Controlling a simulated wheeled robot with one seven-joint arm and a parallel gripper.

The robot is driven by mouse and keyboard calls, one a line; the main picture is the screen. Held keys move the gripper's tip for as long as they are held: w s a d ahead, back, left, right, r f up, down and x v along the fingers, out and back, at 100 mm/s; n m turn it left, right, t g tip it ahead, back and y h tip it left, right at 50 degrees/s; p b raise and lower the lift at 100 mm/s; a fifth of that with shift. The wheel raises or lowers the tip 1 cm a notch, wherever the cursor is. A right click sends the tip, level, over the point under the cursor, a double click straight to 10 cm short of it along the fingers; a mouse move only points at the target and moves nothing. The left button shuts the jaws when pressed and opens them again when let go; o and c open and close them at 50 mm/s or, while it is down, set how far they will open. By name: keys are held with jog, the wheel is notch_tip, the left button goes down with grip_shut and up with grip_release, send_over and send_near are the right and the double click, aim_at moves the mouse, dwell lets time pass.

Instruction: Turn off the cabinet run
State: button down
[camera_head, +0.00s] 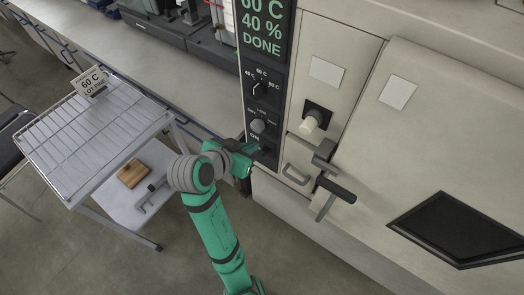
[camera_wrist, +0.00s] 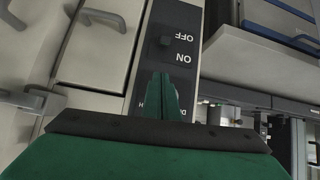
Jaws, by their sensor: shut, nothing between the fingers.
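The cabinet (camera_head: 440,130) has a dark control panel (camera_head: 247,100) on its left side. Its display (camera_head: 262,30) reads 60 C, 40 %, DONE. A small dark switch (camera_wrist: 165,41) sits beside the OFF and ON labels, which appear upside down in the wrist view; its setting is unclear. My gripper (camera_head: 250,148) is at the panel's lower end in the head view, covering part of the switch area. In the wrist view its green fingers (camera_wrist: 165,95) are together and empty, just below the ON label. I cannot tell whether they touch the panel.
A selector dial (camera_head: 258,88) and a grey knob (camera_head: 258,126) sit above my gripper. A door handle (camera_head: 332,185) and a small drawer handle (camera_head: 296,174) stick out to the right. A wire-shelf cart (camera_head: 90,130) with a 60 C sign stands at left.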

jog(key=shift+s+a+r+m+g, duration=0.2)
jog(key=shift+a+r+m, duration=0.15)
jog(key=shift+r, duration=0.3)
jog(key=shift+s+a+r+m+g, duration=0.2)
jog(key=shift+a+r+m, duration=0.1)
jog(key=shift+r, duration=0.35)
jog(key=shift+d, duration=0.1)
send_over(259, 153)
jog(key=f, duration=0.6)
jog(key=shift+w+d+f, duration=0.2)
jog(key=shift+w+d, duration=0.1)
jog(key=f, duration=0.3)
jog(key=shift+s+a, duration=0.3)
jog(key=shift+s, duration=0.05)
jog(key=shift+s+a+f, duration=0.15)
jog(key=shift+s+f, duration=0.1)
jog(key=shift+f, duration=0.15)
